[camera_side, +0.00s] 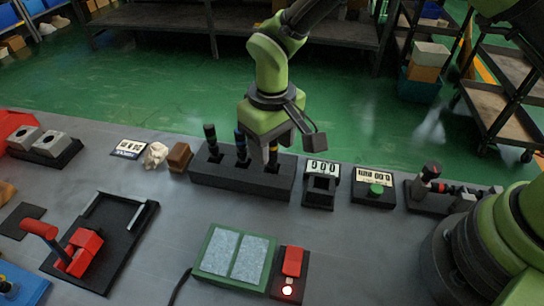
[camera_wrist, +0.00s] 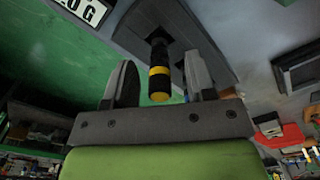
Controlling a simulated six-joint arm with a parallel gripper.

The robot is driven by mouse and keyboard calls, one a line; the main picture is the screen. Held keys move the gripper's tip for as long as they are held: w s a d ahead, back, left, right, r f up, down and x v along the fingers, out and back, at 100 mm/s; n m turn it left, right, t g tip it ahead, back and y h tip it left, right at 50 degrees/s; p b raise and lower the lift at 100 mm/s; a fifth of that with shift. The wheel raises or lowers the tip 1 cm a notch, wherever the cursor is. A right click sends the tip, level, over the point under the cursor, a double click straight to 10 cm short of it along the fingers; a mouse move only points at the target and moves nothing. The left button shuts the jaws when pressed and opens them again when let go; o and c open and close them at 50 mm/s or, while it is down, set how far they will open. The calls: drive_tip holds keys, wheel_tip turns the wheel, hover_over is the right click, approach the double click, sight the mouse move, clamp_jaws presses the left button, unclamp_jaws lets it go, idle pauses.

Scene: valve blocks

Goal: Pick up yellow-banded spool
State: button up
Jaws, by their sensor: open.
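The yellow-banded spool (camera_side: 272,153) is dark with a yellow band. It stands upright at the right end of a long black block (camera_side: 240,184). In the wrist view the spool (camera_wrist: 159,84) shows yellow bands and a yellow end, and sits between the two open fingers of my gripper (camera_wrist: 160,60), with a gap visible on each side. In the side view my gripper (camera_side: 284,144) is over the right part of the block, and its fingers partly hide the spool. A blue-marked spool (camera_side: 240,143) and a dark spool (camera_side: 210,133) stand to the left.
Right of the block are a black stand with a label (camera_side: 320,190) and a box with a green button (camera_side: 376,188). A brown block (camera_side: 180,156) lies close on the left. A green-framed tray (camera_side: 211,275) and a red switch (camera_side: 292,261) are in front, with clear table between.

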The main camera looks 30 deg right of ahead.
drive_tip(key=shift+f, duration=0.1)
drive_tip(key=shift+c, duration=0.5)
clamp_jaws()
